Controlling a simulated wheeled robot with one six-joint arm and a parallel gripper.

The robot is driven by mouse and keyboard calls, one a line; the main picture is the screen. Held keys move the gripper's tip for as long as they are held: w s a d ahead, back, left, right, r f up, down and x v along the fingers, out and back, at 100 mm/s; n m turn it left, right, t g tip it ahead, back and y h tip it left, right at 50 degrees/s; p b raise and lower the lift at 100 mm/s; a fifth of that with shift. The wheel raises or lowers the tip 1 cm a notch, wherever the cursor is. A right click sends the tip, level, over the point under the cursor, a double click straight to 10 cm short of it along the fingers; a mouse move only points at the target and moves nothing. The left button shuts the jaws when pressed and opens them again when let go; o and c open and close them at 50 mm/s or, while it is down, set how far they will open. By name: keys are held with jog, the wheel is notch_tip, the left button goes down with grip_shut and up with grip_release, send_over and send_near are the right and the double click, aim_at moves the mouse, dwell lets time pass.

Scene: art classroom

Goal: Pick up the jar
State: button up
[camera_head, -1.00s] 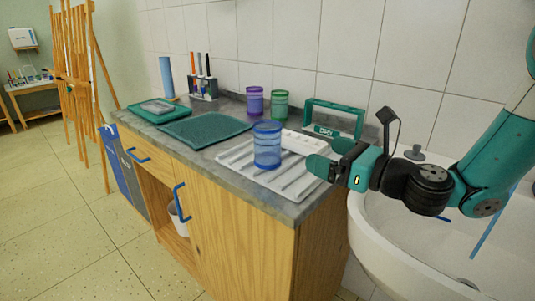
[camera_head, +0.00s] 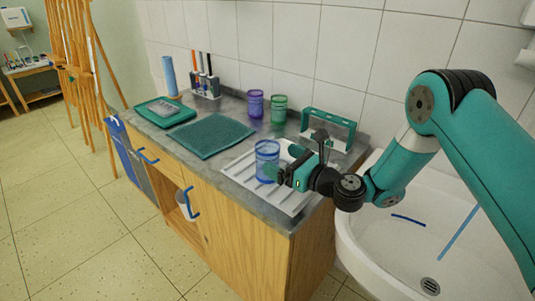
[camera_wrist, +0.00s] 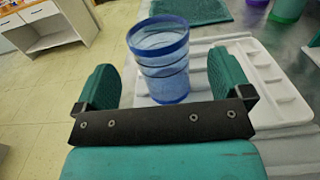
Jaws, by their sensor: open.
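The blue see-through jar (camera_head: 267,160) stands upright on the white ribbed drying tray (camera_head: 297,203) near the counter's front edge. My gripper (camera_head: 277,176) is at the jar's right side in the head view. In the wrist view the jar (camera_wrist: 161,62) stands ahead, with the two green fingers of my open gripper (camera_wrist: 163,88) spread on its left and right. The jar's lower part reaches between the fingers. Gaps show on both sides, so the fingers do not appear to touch it. A purple jar (camera_head: 255,104) and a green jar (camera_head: 279,109) stand farther back.
A green DRY rack (camera_head: 328,128) stands behind the tray, by the tiled wall. A dark green mat (camera_head: 210,135) and a green tray (camera_head: 165,111) lie to the left. The white sink (camera_head: 385,246) is at the right.

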aim_at(259, 149)
jog(key=shift+f+p+x, duration=0.15)
jog(key=shift+p+x, duration=0.25)
jog(key=shift+x, duration=0.95)
jog(key=shift+f+p+x, duration=0.15)
jog(key=shift+p+x, duration=0.25)
jog(key=shift+x, duration=0.95)
jog(key=shift+c, duration=0.3)
jog(key=c, duration=1)
notch_tip(259, 149, up, 20)
jog(key=shift+p, duration=0.5)
